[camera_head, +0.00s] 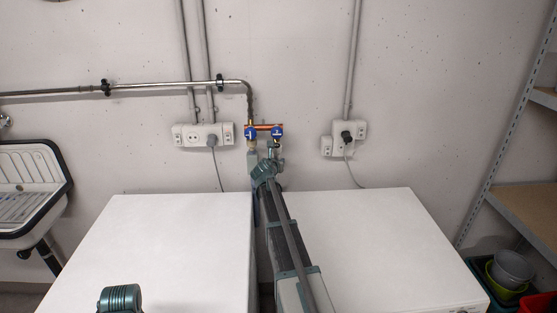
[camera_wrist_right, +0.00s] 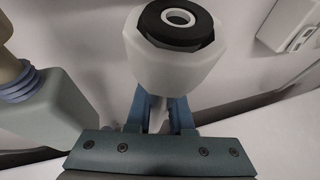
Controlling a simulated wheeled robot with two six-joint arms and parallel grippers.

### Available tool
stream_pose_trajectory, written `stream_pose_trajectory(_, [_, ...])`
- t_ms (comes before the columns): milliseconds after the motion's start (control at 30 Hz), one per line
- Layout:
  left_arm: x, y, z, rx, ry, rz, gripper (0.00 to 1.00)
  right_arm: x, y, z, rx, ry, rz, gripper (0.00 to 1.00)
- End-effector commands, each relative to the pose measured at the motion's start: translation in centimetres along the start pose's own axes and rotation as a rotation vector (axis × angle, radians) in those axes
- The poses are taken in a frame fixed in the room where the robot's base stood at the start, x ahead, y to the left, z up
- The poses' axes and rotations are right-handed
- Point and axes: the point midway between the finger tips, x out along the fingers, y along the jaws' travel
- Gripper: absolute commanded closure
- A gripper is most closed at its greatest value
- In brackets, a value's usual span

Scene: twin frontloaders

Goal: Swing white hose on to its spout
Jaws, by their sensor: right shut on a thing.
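The white hose end (camera_wrist_right: 172,62) fills the middle of the right wrist view, a white nut with a black ring around an open mouth. My right gripper (camera_wrist_right: 160,112) is shut on it with blue fingers from below. In the head view my right gripper (camera_head: 268,163) is just under the two blue-handled taps on the wall. The right tap (camera_head: 277,132) is just above the gripper; its spout is partly hidden. I cannot tell whether the hose end touches it. The left tap (camera_head: 251,133) has a grey fitting (camera_head: 252,156) below it.
Two white machines, left (camera_head: 165,245) and right (camera_head: 370,235), stand below the taps with bare tops. Wall sockets (camera_head: 204,136) and (camera_head: 343,138) flank the taps. A sink (camera_head: 30,190) is at left, a shelf rack (camera_head: 525,205) at right.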

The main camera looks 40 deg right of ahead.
Motion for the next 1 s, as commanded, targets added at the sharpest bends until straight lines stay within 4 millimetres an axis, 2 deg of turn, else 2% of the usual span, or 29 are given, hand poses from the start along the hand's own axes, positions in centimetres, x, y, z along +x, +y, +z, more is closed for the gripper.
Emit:
stream_pose_trajectory(167, [0.0, 0.0, 0.0, 0.000, 0.000, 0.000, 0.50, 0.1, 0.0, 0.0, -0.002, -0.003, 0.001, 1.00])
stream_pose_trajectory(200, [0.0, 0.0, 0.0, 0.000, 0.000, 0.000, 0.50, 0.1, 0.0, 0.0, -0.002, -0.003, 0.001, 0.78])
stream_pose_trajectory(367, [0.1, 0.0, 0.0, 0.000, 0.000, 0.000, 0.50, 0.0, 0.0, 0.0, -0.001, -0.003, 0.001, 0.50])
stream_pose_trajectory(633, [0.0, 0.0, 0.0, 0.000, 0.000, 0.000, 0.50, -0.1, 0.0, 0.0, -0.001, -0.002, 0.000, 0.50])
stream_pose_trajectory(733, [-0.2, 0.0, 0.0, 0.000, 0.000, 0.000, 0.50, -0.7, 0.0, 0.1, -0.001, -0.002, 0.001, 0.50])
stream_pose_trajectory(867, [-1.1, -0.1, 0.1, 0.000, 0.000, 0.000, 0.50, -2.8, -0.1, 0.2, -0.001, -0.002, 0.001, 0.50])
stream_pose_trajectory(1000, [-2.3, -0.2, 0.1, 0.000, 0.000, 0.000, 0.50, -6.1, -0.1, 0.2, -0.002, -0.003, 0.003, 0.50])
